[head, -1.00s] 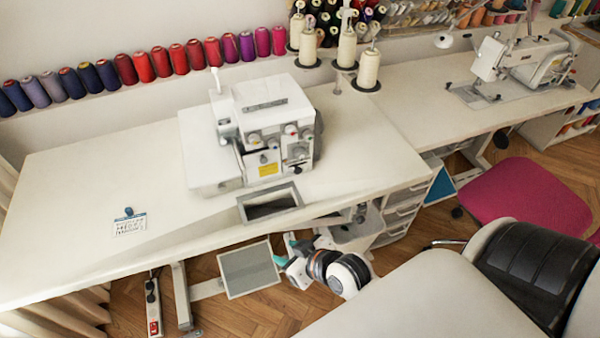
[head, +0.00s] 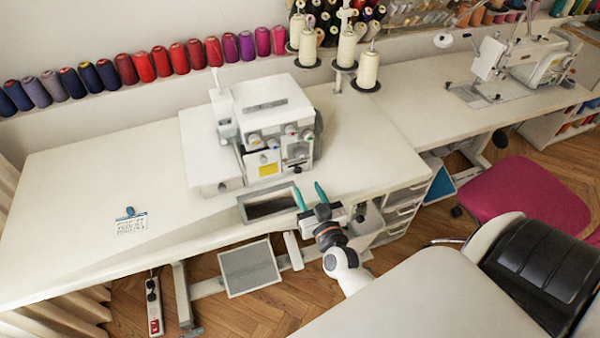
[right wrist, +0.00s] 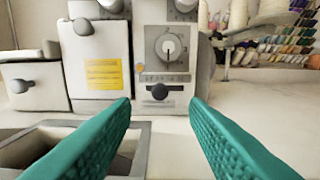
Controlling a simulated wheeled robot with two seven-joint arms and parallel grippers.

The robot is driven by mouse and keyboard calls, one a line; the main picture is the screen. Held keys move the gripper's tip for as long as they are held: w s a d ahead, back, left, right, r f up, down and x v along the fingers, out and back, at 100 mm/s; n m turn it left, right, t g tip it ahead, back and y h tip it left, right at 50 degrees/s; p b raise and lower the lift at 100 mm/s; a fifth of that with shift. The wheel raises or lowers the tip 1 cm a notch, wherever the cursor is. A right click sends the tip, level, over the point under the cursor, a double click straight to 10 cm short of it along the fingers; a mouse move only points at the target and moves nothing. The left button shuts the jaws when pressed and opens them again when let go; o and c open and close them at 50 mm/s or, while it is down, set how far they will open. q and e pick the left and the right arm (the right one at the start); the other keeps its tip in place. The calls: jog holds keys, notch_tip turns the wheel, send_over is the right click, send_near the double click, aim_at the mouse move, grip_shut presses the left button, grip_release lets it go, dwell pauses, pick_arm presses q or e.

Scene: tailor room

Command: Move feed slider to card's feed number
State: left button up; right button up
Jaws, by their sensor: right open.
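The white overlock machine (head: 262,135) stands on the table, its front with dials and a yellow label facing me. In the right wrist view a round dial (right wrist: 168,46) sits above a row of small marks. The feed slider, a dark knob (right wrist: 159,91) on a slot, is just below the marks. The card (head: 131,224) lies at the table's left with a blue clip; its print is too small to read. My right gripper (head: 310,196) is open and empty at the table's front edge, before the machine and apart from it. Its teal fingers flank the slider in the wrist view.
A grey-rimmed rectangular opening (head: 268,206) lies in the table before the machine. Thread cones (head: 367,70) stand behind it. A second sewing machine (head: 530,60) is at the far right. The table's left half is mostly clear.

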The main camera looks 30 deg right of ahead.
aim_at(299, 171)
jog(key=x, duration=0.7)
grip_shut()
